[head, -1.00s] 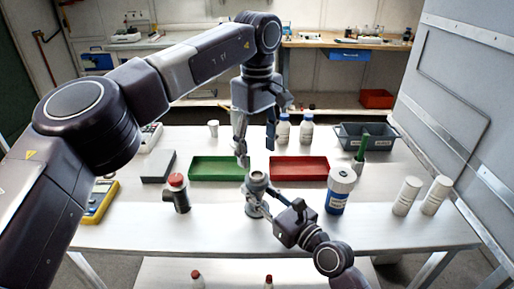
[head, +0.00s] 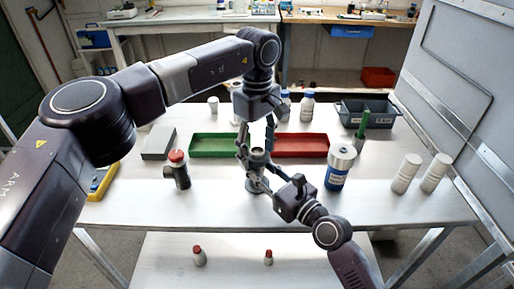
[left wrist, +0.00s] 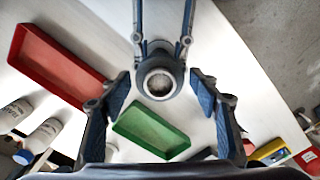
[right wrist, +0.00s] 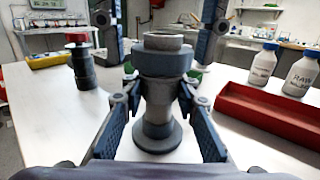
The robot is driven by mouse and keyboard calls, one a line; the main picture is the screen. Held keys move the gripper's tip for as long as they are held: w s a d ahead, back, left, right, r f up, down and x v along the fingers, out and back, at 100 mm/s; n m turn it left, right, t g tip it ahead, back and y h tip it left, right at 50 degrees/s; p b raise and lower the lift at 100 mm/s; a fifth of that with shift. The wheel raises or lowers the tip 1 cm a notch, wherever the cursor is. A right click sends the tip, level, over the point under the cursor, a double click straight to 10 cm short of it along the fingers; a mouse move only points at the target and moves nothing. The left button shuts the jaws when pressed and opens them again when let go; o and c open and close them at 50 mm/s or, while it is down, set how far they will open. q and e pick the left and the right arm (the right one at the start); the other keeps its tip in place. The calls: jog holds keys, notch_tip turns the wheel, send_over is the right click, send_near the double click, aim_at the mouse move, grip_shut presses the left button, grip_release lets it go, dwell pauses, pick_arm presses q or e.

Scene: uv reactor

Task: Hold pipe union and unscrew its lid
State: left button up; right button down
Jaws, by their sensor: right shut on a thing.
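The pipe union (head: 255,182), a grey metal fitting with a round flanged base, stands upright on the table. Its wider ring-shaped lid (right wrist: 162,62) is at the top, with a round opening seen from above in the left wrist view (left wrist: 160,82). My right gripper (right wrist: 160,100) is shut on the union's body below the lid, one finger on each side. My left gripper (head: 256,145) points down from above and is open. Its two fingers are spread wide on either side of the lid, with visible gaps.
A green tray (head: 213,155) and a red tray (head: 302,156) lie just behind. A red-capped dark fitting (head: 180,178) stands left; a blue-and-white canister (head: 338,175) and white bottles (head: 405,178) stand right. The table front is clear.

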pick_arm(q)
jog(key=c, duration=1)
jog(key=n, duration=1.2)
jog(key=shift+n, duration=0.4)
jog(key=n, duration=0.6)
jog(key=shift+r+n, duration=0.1)
jog(key=shift+n, duration=0.3)
jog(key=n, duration=0.6)
jog(key=shift+n, duration=0.4)
jog(key=shift+r, duration=0.2)
jog(key=shift+r, duration=0.9)
jog(key=shift+r, duration=0.1)
